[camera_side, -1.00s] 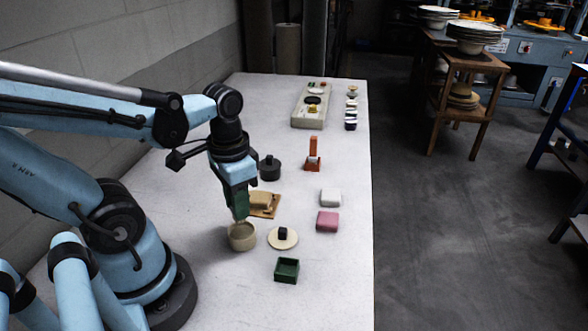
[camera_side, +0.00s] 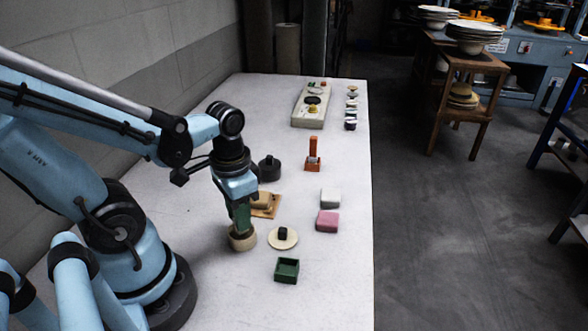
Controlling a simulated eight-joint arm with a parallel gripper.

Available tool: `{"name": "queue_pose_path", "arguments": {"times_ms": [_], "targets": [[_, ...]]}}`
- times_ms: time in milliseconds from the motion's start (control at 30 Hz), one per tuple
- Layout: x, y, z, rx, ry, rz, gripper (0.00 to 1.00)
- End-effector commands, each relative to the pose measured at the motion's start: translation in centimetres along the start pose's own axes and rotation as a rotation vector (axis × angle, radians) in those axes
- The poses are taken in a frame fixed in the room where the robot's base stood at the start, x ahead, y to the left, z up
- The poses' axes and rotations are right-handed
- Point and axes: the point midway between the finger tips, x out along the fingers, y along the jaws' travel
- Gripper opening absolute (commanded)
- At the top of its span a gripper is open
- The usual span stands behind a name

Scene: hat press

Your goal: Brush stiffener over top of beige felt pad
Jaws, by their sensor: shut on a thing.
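My gripper (camera_side: 241,203) is shut on a green upright tool, which I take to be the brush (camera_side: 241,217). Its lower end is down in the mouth of a round beige pot (camera_side: 243,241), and the pot's rim hides the tip. The beige felt pad (camera_side: 261,200) appears to be the rounded block on a tan board (camera_side: 265,212), just behind and to the right of the brush. My gripper partly covers the pad's left side.
A pale disc with a black knob (camera_side: 282,238) and an open green box (camera_side: 287,270) lie to the right and in front. Pink (camera_side: 327,221) and white (camera_side: 330,197) blocks, an orange stand (camera_side: 313,158) and a dark lidded pot (camera_side: 269,168) stand beyond. A control panel (camera_side: 312,105) is farther back.

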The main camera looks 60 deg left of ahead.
Motion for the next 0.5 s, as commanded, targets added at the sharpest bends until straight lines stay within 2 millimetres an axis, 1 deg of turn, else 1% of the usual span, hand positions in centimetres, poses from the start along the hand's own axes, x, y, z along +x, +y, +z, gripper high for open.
{"name": "queue_pose_path", "arguments": {"times_ms": [500], "targets": [[0.39, -0.01, -0.04, 0.000, 0.000, 0.000, 0.00]]}}
